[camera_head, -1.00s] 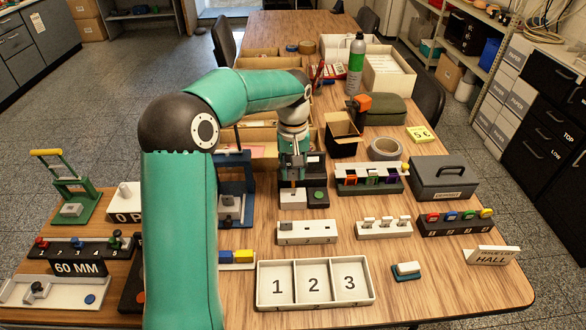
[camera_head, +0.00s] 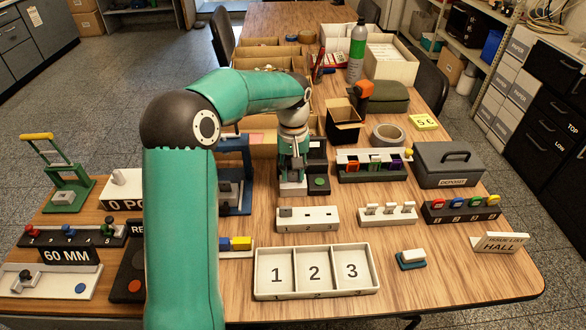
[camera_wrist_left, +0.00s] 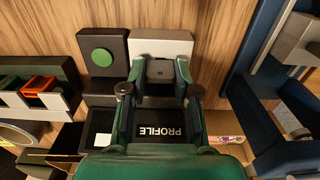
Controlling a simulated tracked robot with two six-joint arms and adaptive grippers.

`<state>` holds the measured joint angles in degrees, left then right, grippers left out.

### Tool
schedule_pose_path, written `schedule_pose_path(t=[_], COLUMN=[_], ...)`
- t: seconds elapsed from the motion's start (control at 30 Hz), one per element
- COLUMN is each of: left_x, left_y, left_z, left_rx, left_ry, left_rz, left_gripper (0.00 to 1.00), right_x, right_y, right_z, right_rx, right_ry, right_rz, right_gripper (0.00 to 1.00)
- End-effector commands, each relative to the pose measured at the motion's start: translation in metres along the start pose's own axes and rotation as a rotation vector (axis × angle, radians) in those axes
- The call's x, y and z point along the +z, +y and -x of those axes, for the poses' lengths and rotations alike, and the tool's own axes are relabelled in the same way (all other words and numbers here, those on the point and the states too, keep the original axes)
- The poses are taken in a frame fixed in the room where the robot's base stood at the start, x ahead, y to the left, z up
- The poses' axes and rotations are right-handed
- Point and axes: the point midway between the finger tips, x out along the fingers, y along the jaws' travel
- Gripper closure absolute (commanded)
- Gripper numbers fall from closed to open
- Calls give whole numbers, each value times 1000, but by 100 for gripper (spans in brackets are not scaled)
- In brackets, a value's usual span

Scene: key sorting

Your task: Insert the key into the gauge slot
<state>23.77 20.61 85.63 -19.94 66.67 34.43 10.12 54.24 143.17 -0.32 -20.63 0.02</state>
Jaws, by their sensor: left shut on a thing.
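My left gripper (camera_head: 292,177) is over the gauge, a black unit (camera_head: 317,160) with a green button and a pale block (camera_head: 290,190) at its front. In the left wrist view the gripper (camera_wrist_left: 160,88) is shut on a dark grey piece (camera_wrist_left: 160,70), seemingly the key's head, at the edge of the pale block (camera_wrist_left: 160,48). The gauge's label reads "PROFILE" (camera_wrist_left: 161,133). The slot and the key's lower part are hidden, so I cannot tell how deep the key sits. My right gripper is out of view.
A white strip with holes (camera_head: 318,219) lies in front of the gauge, and a tray numbered 1 to 3 (camera_head: 313,294) is nearer. A blue stand (camera_head: 234,178) is close on the left. A rack of coloured keys (camera_head: 373,176) stands on the right.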

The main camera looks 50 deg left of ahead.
Motion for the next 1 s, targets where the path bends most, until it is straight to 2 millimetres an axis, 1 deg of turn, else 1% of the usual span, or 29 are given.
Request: schedule_pose_path(t=[0.37,0.4,0.53,0.87,1.0], left_x=[0,0,0,0,-1], left_y=[0,0,0,0,0], left_z=[-2,-2,-2,-1,8], left_rx=[0,0,0,0,1], left_ry=[0,0,0,0,2], left_rz=[0,0,0,0,-1], left_gripper=[89,63,42,41,41], right_x=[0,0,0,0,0], right_y=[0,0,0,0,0], right_z=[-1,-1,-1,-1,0], right_rx=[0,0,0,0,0], right_ry=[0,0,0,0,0], right_rz=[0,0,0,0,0], right_gripper=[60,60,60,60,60])
